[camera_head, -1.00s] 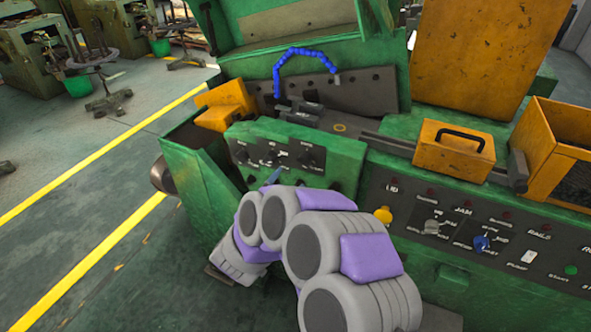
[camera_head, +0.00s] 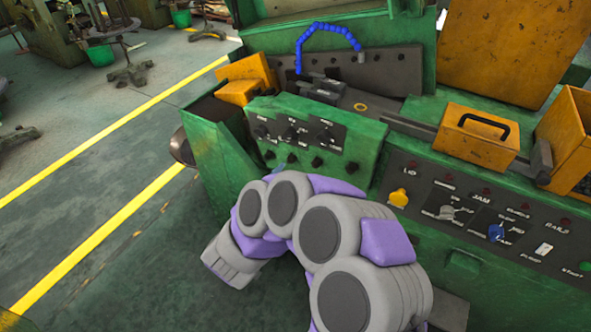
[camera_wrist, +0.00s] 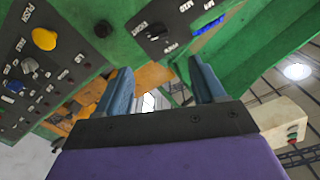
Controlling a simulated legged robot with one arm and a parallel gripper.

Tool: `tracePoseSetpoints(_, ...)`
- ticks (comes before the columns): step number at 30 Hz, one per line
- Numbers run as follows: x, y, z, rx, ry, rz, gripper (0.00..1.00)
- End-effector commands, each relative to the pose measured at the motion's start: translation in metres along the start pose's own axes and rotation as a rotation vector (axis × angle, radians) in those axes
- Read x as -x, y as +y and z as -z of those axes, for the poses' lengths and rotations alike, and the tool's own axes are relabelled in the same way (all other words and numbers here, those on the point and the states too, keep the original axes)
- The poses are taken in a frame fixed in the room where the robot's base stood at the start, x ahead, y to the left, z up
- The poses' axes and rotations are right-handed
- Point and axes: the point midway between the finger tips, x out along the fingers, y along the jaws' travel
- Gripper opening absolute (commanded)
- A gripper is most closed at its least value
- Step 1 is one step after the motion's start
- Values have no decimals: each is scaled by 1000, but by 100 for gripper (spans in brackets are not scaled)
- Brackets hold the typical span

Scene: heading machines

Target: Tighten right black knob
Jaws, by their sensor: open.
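The green control box carries a row of black knobs on dark plates in the head view; the rightmost knob of the upper row (camera_head: 325,137) is uncovered. Smaller black knobs sit in a lower row, the rightmost one at the box's right (camera_head: 351,167). My gripper (camera_wrist: 161,84) shows in the wrist view with its two blue fingers wide apart and nothing between them. A dark labelled plate (camera_wrist: 165,25) on green metal lies beyond the fingertips. In the head view my arm hides most of the gripper, just below the control box.
A lower panel has a yellow button (camera_head: 399,197) and a blue knob (camera_head: 496,232), right of my arm. A yellow box with a black handle (camera_head: 478,135) stands above it. A blue hose (camera_head: 325,27) arches behind the control box. Open floor lies left, with yellow lines.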

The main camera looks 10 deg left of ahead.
Motion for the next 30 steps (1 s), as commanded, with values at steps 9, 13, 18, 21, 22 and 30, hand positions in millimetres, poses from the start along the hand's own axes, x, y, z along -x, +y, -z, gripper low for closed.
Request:
tracePoseSetpoints(9,-12,2,2,162,5,-2,69)
tracePoseSetpoints(13,-32,3,2,161,5,-3,69)
tracePoseSetpoints(18,-65,4,3,160,5,-2,69)
tracePoseSetpoints(21,-86,4,3,159,8,-5,69)
tracePoseSetpoints(22,-91,4,3,159,8,-4,69)
tracePoseSetpoints(30,-142,4,2,158,6,-3,69)
